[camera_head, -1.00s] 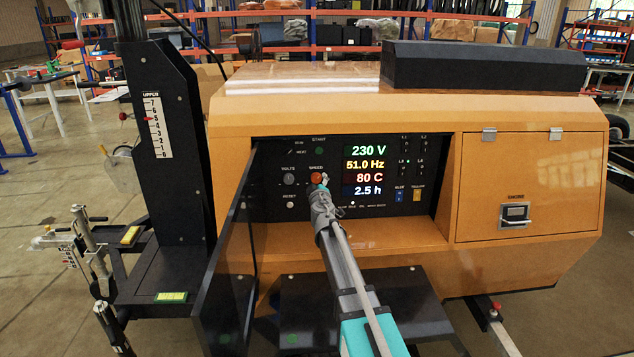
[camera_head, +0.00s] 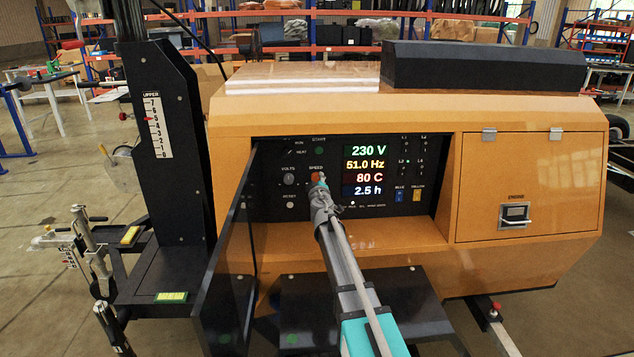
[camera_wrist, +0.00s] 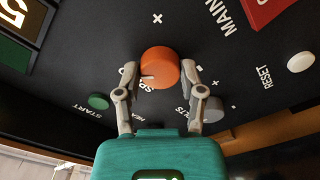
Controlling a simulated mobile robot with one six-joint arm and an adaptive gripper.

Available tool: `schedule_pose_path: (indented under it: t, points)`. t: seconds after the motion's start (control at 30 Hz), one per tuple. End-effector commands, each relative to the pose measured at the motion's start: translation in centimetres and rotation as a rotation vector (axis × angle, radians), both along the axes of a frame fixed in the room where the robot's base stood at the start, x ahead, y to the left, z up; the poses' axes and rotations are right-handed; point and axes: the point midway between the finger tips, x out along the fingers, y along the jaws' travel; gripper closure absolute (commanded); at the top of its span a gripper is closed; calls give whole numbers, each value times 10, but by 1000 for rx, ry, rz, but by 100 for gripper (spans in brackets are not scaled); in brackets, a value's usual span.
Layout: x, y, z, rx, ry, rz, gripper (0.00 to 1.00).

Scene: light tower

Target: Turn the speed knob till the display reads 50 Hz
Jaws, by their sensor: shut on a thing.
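The orange speed knob (camera_head: 316,177) is on the black control panel (camera_head: 268,205), under the "SPEED" label. In the wrist view the knob (camera_wrist: 159,67) sits between the two fingertips of my gripper (camera_wrist: 158,78), which are closed on its sides. In the head view my gripper (camera_head: 321,189) covers the lower part of the knob. The display (camera_head: 364,171) reads 230 V, 51.0 Hz, 80 C and 2.5 h from top to bottom.
The grey volts knob (camera_head: 289,179) is just left of the speed knob, with a reset button (camera_head: 290,204) below it. A green start button (camera_head: 320,151) is above. An open black door (camera_head: 228,265) stands left of the panel recess.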

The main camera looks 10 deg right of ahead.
Motion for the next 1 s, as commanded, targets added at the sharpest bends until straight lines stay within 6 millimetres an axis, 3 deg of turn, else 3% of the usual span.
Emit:
schedule_pose_path:
  t: [0.07, 0.47, 1.0]
  points:
    - [0, 0, 0, 0, 0, 0, 97]
    - [1, 0, 0, -60, 8, -1, 97]
    - [1, -1, 1, -433, 59, -1, 97]
